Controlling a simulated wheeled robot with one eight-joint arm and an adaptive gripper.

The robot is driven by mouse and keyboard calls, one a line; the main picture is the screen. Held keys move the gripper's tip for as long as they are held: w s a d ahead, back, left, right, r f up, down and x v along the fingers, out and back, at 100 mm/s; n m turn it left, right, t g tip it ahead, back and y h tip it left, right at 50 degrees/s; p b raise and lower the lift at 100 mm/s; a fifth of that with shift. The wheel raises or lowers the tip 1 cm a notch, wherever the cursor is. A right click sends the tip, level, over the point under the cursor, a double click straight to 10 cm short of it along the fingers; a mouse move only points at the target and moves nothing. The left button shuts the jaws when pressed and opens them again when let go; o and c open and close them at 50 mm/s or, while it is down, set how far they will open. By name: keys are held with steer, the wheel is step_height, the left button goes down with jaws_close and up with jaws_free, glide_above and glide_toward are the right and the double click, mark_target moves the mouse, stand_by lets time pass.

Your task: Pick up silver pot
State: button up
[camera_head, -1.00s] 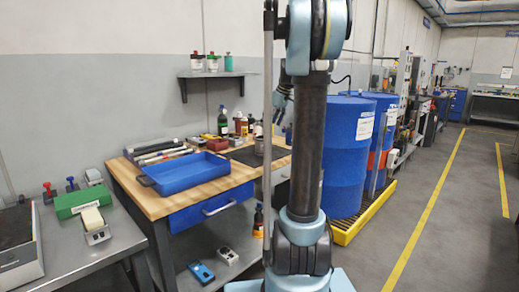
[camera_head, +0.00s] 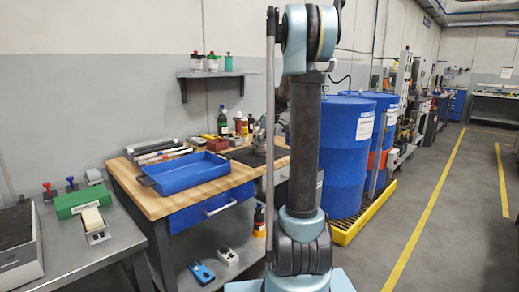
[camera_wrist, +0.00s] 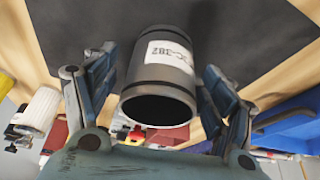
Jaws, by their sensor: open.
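The silver pot (camera_wrist: 165,65) is a grey metal cylinder with a dark open mouth and a white label. In the wrist view it stands on a dark mat (camera_wrist: 85,28). My gripper (camera_wrist: 160,62) is open, with one finger on each side of the pot. The pot lies between the fingers; the right finger looks close to its wall, and I cannot tell if either touches. In the head view my arm column hides much of the gripper area at the right end of the wooden workbench (camera_head: 160,205).
A blue tray (camera_head: 185,173) lies on the bench left of the mat. Bottles (camera_head: 222,121) and small boxes stand behind it. Blue drums (camera_head: 345,155) stand to the right. A grey table (camera_head: 75,250) with a green box is at the left.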

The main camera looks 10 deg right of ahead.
steer(key=shift+f, duration=0.2)
steer(key=c, duration=1.2)
steer(key=shift+r, duration=0.1)
